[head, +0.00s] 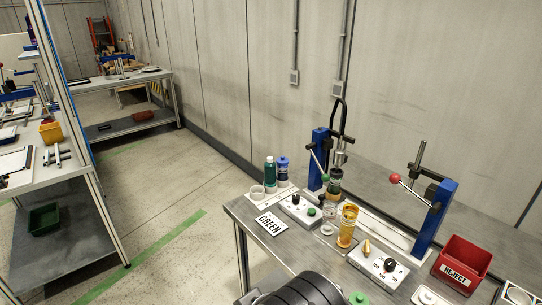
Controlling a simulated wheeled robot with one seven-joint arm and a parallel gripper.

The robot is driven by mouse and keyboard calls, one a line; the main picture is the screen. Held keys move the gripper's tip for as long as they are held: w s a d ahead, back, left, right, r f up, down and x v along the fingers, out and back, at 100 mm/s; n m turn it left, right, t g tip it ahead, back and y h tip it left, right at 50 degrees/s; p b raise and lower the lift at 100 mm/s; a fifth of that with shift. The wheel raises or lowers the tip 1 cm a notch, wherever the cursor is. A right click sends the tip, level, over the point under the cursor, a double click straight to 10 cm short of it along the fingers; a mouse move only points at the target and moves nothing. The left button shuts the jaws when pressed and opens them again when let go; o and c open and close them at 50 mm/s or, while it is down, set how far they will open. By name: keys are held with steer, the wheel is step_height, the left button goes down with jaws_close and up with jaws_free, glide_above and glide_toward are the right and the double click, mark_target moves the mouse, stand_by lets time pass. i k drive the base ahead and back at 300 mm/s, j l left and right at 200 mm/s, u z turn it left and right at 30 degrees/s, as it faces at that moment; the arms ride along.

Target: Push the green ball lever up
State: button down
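The left blue press (318,160) stands upright on the workbench, close to the wall. A thin metal lever (317,161) slants down to the right across its front. A small dark ball, seemingly green, is at the lever's lower end (325,178); its colour is hard to tell at this size. The right blue press (436,215) has a lever with a red ball (395,178). My gripper is not in view. A dark rounded part of my own arm shows at the bottom edge, in front of the bench and apart from the levers.
Control boxes (378,265), an amber cylinder (348,226), a green bottle (270,172) and a blue container (282,168) crowd the bench. A sign reading GREEN (271,224) lies at its left front. A red REJECT bin (462,263) stands right. The floor left is clear.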

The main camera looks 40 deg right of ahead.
mark_target(325, 178)
steer(key=i, duration=1.6)
steer(key=i+z, duration=0.2)
steer(key=z, duration=0.2)
